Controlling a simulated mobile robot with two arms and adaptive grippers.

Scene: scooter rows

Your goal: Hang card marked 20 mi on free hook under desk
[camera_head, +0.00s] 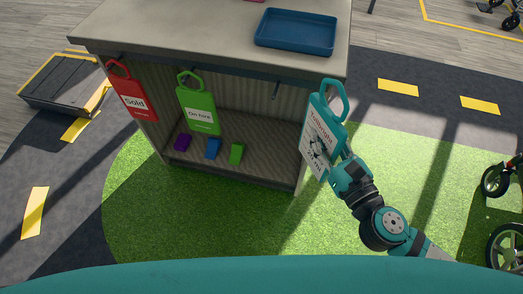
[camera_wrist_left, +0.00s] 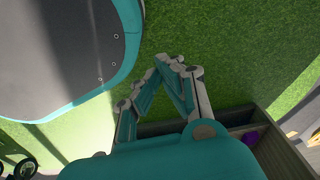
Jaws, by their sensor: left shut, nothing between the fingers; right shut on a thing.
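My left gripper (camera_wrist_left: 176,66) shows only in the left wrist view, shut and empty over the grass.
A red "Sold" card (camera_head: 132,94) and a green "On Hire" card (camera_head: 198,108) hang under the desk edge, left of the bare hook. Small purple, blue and green blocks lie on the lower shelf. A blue tray (camera_head: 296,31) sits on the desk top.

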